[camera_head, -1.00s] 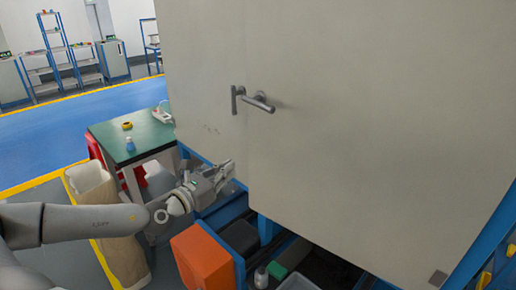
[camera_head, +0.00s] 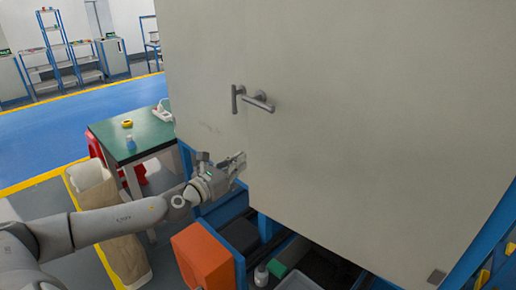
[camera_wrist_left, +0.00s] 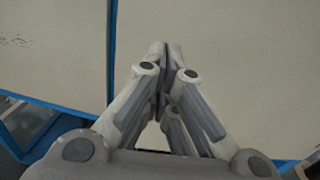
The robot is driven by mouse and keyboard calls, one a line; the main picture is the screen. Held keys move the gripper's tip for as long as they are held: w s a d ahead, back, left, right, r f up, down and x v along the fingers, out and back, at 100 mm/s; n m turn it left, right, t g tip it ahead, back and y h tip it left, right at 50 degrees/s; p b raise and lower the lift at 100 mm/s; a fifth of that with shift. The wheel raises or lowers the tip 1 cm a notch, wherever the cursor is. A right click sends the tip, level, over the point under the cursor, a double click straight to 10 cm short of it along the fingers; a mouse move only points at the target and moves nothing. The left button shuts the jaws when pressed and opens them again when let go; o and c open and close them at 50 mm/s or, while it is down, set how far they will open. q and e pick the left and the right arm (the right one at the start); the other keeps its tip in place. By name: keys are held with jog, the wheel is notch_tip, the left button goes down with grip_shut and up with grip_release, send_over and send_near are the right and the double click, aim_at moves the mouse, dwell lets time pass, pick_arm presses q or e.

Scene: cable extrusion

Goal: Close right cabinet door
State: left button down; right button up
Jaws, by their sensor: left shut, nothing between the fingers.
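The right cabinet door (camera_head: 370,130) is a large pale grey panel filling the right of the head view, with a grey lever handle (camera_head: 258,102) near its left edge. My right gripper is out of view.
Below the doors are an orange bin (camera_head: 203,256), dark bins and a blue frame. Blue floor (camera_head: 90,120) lies open behind.

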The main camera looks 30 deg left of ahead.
aim_at(263, 146)
pick_arm(q)
jog(key=w+p, duration=0.1)
jog(key=w, duration=0.1)
jog(key=w+p, duration=0.1)
jog(key=w, duration=0.2)
jog(key=w+p, duration=0.1)
jog(key=w, duration=0.1)
jog(key=shift+w+d+r, duration=0.15)
jog(key=shift+w+d, duration=0.2)
jog(key=shift+d, duration=0.05)
jog(key=shift+w+d, duration=0.1)
jog(key=shift+w, duration=0.7)
jog(key=shift+w, duration=0.1)
